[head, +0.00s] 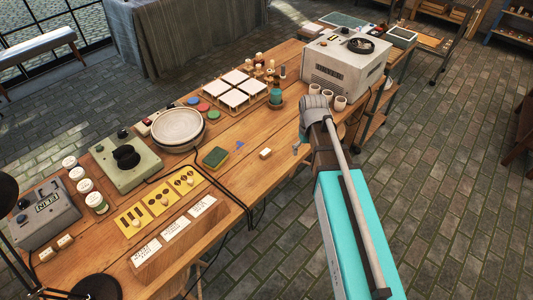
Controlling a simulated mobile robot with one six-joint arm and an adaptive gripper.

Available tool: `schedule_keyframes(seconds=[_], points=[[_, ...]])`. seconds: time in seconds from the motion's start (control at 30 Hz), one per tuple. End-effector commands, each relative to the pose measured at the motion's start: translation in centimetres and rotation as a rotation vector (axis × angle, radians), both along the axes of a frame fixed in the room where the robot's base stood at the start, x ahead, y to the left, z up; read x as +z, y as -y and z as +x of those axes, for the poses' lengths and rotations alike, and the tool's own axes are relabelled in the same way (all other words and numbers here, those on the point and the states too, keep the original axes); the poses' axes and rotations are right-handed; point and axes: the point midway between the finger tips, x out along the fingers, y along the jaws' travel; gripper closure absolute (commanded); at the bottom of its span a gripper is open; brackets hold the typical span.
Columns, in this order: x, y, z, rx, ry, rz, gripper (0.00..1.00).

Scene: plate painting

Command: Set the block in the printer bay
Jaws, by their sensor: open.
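A small cream block (265,153) lies alone on the wooden table, near its front edge and left of my arm. I cannot tell for certain which machine holds the printer bay, and no bay opening shows clearly. My gripper (297,148) is only partly seen beside my forearm, over the table's front edge. It is open, with nothing seen in it, right of the cream block and apart from it.
A green-grey box with a black knob (124,165), a round turntable (178,128) and white tiles (240,90) fill the back. A green sponge (215,157) and a black cable (235,190) lie left of the block. White cups (327,97) stand before a large pale machine (345,65).

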Motion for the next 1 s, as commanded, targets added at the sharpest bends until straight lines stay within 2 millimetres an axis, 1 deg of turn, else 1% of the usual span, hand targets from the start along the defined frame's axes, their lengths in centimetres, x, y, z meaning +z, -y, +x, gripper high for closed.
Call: schedule_keyframes(seconds=[0.03, 0.1, 0.2, 0.3, 0.4, 0.5, 0.57, 1.0], points=[[0.2, -2.2, 2.4, 0.070, 0.000, 0.000, 0.00], [0.4, -4.7, 4.3, 0.164, 0.000, 0.000, 0.00], [0.6, -8.2, 6.5, 0.288, 0.000, 0.000, 0.00], [0.7, -11.1, 8.1, 0.387, 0.000, 0.000, 0.00], [0.8, -13.1, 9.0, 0.457, 0.000, 0.000, 0.00], [0.8, -14.3, 9.3, 0.496, 0.000, 0.000, 0.00], [0.9, -14.6, 9.4, 0.507, 0.000, 0.000, 0.00], [0.6, -14.5, 9.3, 0.507, 0.000, 0.000, 0.00]])
